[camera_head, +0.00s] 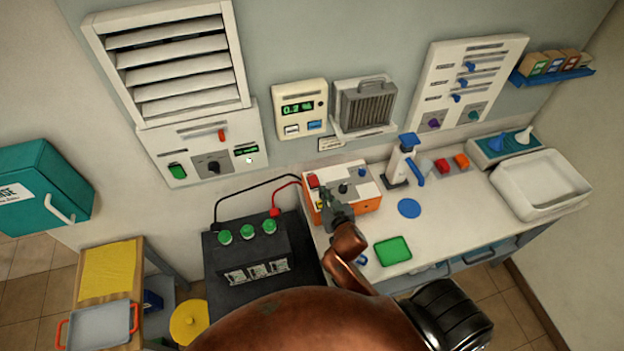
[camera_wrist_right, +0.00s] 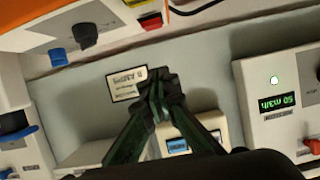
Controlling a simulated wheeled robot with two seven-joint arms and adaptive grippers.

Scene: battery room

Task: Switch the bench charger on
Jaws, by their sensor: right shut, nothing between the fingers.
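The bench charger (camera_head: 366,203) is a white-topped, orange-sided box on the white bench, by the wall. Its top carries a red rocker (camera_head: 313,181), a black knob (camera_head: 343,188) and a blue knob (camera_head: 361,172). My right gripper (camera_head: 328,195) is shut and empty, over the front of the charger, and hides part of its face. In the right wrist view the closed fingertips (camera_wrist_right: 157,84) appear against the wall label, with the charger (camera_wrist_right: 105,17) upside down at the top left. I cannot tell whether the fingers touch the charger. My left gripper is not in view.
A black battery (camera_head: 240,245) with green caps stands left of the charger, with red and black cables between. A wall meter (camera_head: 299,108) hangs above.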

